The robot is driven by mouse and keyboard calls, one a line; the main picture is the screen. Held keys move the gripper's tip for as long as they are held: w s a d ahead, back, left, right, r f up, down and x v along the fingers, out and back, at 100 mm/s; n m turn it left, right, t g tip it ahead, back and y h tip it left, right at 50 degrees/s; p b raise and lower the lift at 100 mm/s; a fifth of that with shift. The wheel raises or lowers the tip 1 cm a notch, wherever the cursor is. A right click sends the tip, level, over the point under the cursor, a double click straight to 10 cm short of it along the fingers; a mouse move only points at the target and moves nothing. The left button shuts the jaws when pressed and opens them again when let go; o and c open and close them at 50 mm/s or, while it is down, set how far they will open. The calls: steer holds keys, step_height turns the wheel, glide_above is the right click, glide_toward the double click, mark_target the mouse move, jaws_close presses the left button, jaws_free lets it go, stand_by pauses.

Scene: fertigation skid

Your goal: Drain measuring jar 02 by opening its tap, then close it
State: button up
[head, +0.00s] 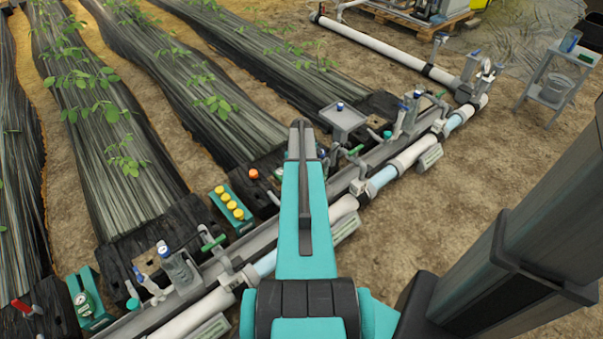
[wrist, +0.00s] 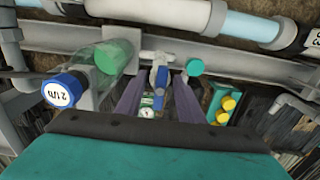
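In the wrist view a clear measuring jar (wrist: 120,65) with a green end and a blue cap (wrist: 63,91) lies at the left; the cap's label is not clearly readable. Right of it is a small tap with a blue and grey handle (wrist: 160,77). My gripper (wrist: 158,84) is open, its two purple fingers on either side of this handle, with small gaps showing; contact cannot be told. In the head view my arm hides the gripper and this spot. Similar jars stand at lower left (head: 181,270) and right (head: 408,118) along the pipe.
A grey rail and white pipe (wrist: 155,11) run close beside the jar. A green block with yellow knobs (wrist: 228,108) sits right of the fingers. In the head view, planted black beds (head: 170,75) lie behind the line; open soil (head: 450,210) lies right, with a small stand (head: 553,88).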

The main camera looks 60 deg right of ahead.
steer(key=shift+f, duration=0.25)
stand_by(0.3)
steer(key=c, duration=0.8)
steer(key=o, duration=0.8)
steer(key=shift+f, duration=0.25)
steer(key=shift+r+p, duration=2.6)
steer(key=shift+r, duration=1.45)
